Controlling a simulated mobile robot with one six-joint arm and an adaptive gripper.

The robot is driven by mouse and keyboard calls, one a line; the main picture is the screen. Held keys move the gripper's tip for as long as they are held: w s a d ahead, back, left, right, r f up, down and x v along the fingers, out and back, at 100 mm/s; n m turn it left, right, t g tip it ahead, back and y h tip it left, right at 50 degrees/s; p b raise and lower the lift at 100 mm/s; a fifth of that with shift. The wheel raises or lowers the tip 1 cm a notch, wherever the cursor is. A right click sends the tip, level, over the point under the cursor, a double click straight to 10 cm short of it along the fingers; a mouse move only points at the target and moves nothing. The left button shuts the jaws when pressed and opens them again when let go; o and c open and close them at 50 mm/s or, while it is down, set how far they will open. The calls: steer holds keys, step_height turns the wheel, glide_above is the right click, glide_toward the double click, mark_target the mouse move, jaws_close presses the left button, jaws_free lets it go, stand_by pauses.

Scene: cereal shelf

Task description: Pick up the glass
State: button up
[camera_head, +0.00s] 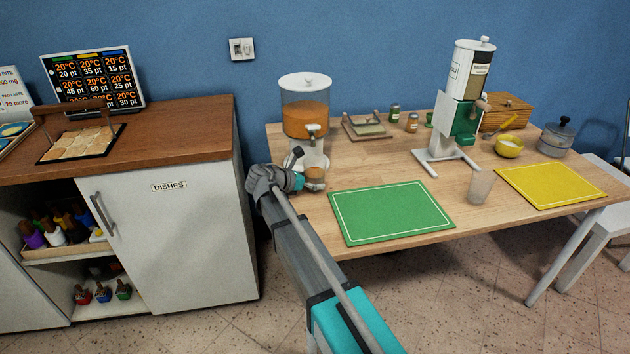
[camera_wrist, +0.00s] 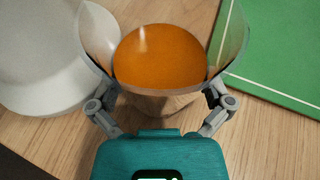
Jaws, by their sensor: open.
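A small glass (camera_head: 315,184) with orange contents stands on the wooden table under the spout of the left dispenser. In the wrist view, the glass (camera_wrist: 160,62) is seen from above, with its orange surface close in front of my gripper (camera_wrist: 160,92). The open fingers are on the left and right of the glass; whether they touch it I cannot tell. In the head view, my gripper (camera_head: 305,180) is at the table's left edge, beside the glass, and partly covers it. Another glass (camera_head: 481,186), clear and empty-looking, stands between the two mats.
The dispenser (camera_head: 306,105) stands right behind the filled glass; its pale base (camera_wrist: 40,55) is at left in the wrist view. A green mat (camera_head: 392,212) lies to the right. A second dispenser (camera_head: 463,105) and yellow mat (camera_head: 550,184) are farther right. A white cabinet (camera_head: 170,240) stands left.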

stand_by(0.4)
steer(key=c, duration=1)
